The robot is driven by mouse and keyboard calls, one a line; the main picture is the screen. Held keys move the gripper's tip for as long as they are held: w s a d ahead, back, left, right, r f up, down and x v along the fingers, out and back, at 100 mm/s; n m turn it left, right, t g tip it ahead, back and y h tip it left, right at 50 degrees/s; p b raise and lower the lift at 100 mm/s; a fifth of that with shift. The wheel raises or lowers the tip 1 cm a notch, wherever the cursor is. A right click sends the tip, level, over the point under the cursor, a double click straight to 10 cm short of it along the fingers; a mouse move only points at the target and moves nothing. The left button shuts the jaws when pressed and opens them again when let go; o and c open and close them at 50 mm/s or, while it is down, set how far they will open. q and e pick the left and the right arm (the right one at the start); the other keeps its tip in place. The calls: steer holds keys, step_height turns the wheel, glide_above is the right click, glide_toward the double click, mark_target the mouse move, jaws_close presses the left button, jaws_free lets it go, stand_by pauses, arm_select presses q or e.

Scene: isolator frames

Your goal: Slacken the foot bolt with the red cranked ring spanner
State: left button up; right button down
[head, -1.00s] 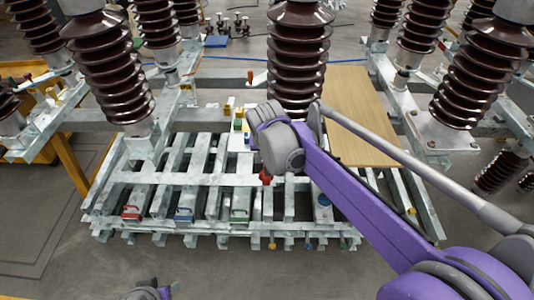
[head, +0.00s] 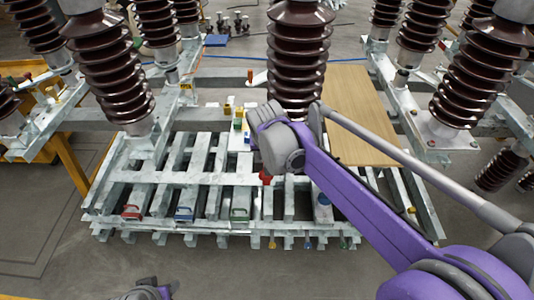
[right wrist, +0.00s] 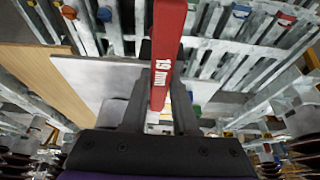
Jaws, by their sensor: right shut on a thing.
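The red cranked ring spanner (right wrist: 168,50) runs up the middle of the right wrist view, with "19mm" in white on its shank. My right gripper (right wrist: 161,70) is shut on that shank. Its ring end runs out of the top of that view. In the head view my right wrist hides the gripper, and a small red piece (head: 265,177), likely part of the spanner, shows just below it. My left gripper (head: 150,291) is only partly in view at the bottom edge, and its jaws cannot be made out. I cannot pick out the foot bolt.
A slatted galvanised frame (head: 150,178) lies below, with red (head: 132,212), blue (head: 184,213) and green (head: 239,212) handled items on it. Brown ribbed insulators (head: 297,60) stand around it. A wooden board (head: 358,110) lies right of the centre insulator.

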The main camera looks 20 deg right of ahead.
steer(key=shift+f+b, duration=0.55)
steer(key=shift+f, duration=0.45)
steer(key=d+n+y+p, duration=0.1)
steer(key=d+n, duration=0.2)
steer(key=w+d+n+y+p, duration=0.1)
steer(key=d+n, duration=0.2)
steer(key=n, duration=0.1)
steer(key=w+d+n+y+p, duration=0.1)
steer(key=d+n+y, duration=0.1)
steer(key=d+n, duration=0.1)
steer(key=shift+d+r+n+g, duration=0.1)
steer(key=shift+d+n+g, duration=0.2)
steer(key=shift+d+g, duration=0.1)
steer(key=shift+w+d+n, duration=0.35)
steer(key=shift+n, duration=0.35)
steer(key=shift+s, duration=0.1)
steer(key=shift+r+p, duration=1)
steer(key=shift+r, duration=0.05)
